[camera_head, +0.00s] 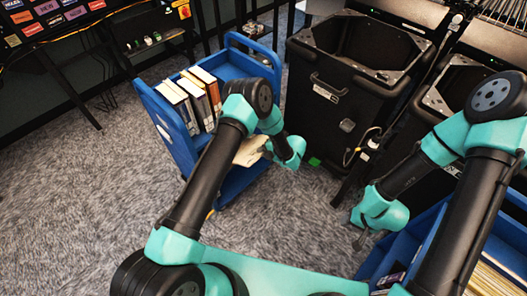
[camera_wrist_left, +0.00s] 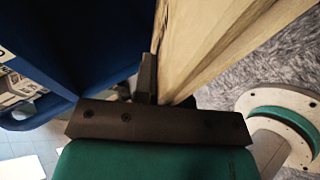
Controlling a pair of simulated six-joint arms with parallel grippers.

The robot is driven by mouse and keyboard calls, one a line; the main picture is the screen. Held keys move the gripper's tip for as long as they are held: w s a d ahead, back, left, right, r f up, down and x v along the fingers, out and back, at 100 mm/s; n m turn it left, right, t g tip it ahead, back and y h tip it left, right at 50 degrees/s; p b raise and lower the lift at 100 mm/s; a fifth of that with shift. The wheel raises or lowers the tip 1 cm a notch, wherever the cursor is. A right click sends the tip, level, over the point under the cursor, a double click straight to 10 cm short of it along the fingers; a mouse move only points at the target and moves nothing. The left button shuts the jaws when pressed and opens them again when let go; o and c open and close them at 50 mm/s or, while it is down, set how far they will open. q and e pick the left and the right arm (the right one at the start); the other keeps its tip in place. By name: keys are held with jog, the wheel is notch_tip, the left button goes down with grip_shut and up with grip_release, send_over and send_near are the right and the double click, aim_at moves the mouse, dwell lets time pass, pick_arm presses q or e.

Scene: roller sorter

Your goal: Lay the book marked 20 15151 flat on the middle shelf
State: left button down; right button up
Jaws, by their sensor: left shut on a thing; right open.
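My left gripper (camera_head: 270,148) is shut on a cream-coloured book (camera_head: 249,150) beside the blue cart. In the left wrist view the book (camera_wrist_left: 215,45) stretches away from the gripper finger (camera_wrist_left: 149,78), with its pale page edges showing. No marking on it can be read. The blue cart (camera_head: 158,108) holds several upright books (camera_head: 197,98) on its upper level. Its lower shelves are largely hidden behind my left arm, so I cannot tell whether the held book touches a shelf. My right gripper (camera_head: 359,236) is open and empty, above the floor at the right.
A large black bin (camera_head: 345,108) stands right of the cart, with another (camera_head: 455,90) beyond it. A second blue cart or bin (camera_head: 400,250) with books sits at the lower right. Grey carpet (camera_head: 75,200) is clear at the left. A dark rack (camera_head: 60,40) stands at the back left.

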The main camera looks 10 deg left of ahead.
pick_arm(q)
jog(key=w+a+f+n+t+y, duration=0.1)
jog(key=w+a+f+y, duration=0.1)
jog(key=f, duration=0.5)
jog(key=w+a+f+t+y, duration=0.1)
jog(key=a+f+y, duration=0.3)
jog(key=f, duration=0.4)
jog(key=shift+w+a+n+t+y, duration=0.4)
jog(key=shift+w+a, duration=0.35)
dwell(1.2)
jog(key=shift+f, duration=0.15)
jog(key=c, duration=1.1)
grip_release()
